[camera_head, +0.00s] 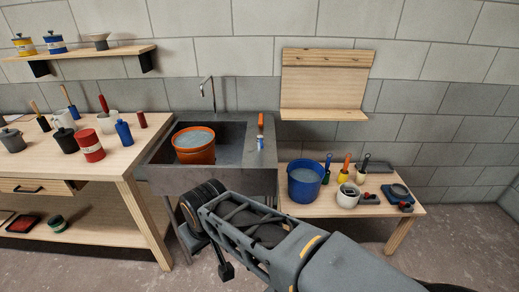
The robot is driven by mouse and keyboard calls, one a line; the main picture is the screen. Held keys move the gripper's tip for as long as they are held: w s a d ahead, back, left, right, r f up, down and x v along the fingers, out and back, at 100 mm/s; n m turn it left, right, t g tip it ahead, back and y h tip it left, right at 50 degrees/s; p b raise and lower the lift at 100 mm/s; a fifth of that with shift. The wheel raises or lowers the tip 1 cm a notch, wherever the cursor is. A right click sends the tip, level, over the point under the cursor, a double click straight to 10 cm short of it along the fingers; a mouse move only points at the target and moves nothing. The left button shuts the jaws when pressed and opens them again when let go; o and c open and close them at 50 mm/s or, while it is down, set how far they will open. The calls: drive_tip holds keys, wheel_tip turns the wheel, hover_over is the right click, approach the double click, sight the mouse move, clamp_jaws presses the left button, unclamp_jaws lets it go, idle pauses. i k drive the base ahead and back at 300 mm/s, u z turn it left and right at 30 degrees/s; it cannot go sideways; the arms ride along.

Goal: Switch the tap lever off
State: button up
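The thin grey tap (207,90) rises behind the grey sink (165,176) with its spout bent to the left. No lever can be made out clearly on it. An upright orange piece (260,121) stands at the sink's right rear and may be the lever, but I cannot tell. An orange bucket (194,156) stands in the basin under the spout and holds greyish water. I cannot tell whether water is running. My arm reaches in from the lower right, in front of the sink. My gripper (226,270) seems to hang low at its end, and its fingers are not clear.
A small blue-and-white item (260,143) stands on the sink's right ledge. A blue bucket (305,181) and several tools stand on the low table (290,208) at right. The left workbench (128,166) carries pots and brushes. A wooden rack (326,85) hangs on the wall.

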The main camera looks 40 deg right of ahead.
sight(261, 138)
drive_tip(key=z, duration=0.9)
drive_tip(key=i, duration=0.9)
drive_tip(key=z, duration=0.2)
